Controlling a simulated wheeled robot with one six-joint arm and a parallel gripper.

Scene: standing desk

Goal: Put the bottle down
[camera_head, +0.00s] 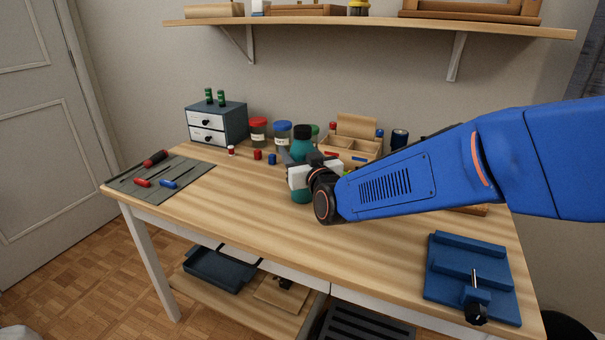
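A teal bottle (302,144) with a dark cap stands upright above the middle of the wooden desk (259,219). My gripper (301,172) is around the bottle's middle, with a finger on its near side and the bottle showing above and below. The bottle's lower end (302,196) shows under the gripper. I cannot tell whether its base touches the desk top. The far finger is partly hidden by the bottle and my wrist. My blue arm reaches in from the right and hides part of the desk behind it.
Behind the bottle stand jars with red (258,130) and blue (282,134) lids and a wooden organizer (347,149). A small drawer box (217,124) and a grey tool mat (165,186) are at left. A blue vise (468,278) is at front right. The front middle is clear.

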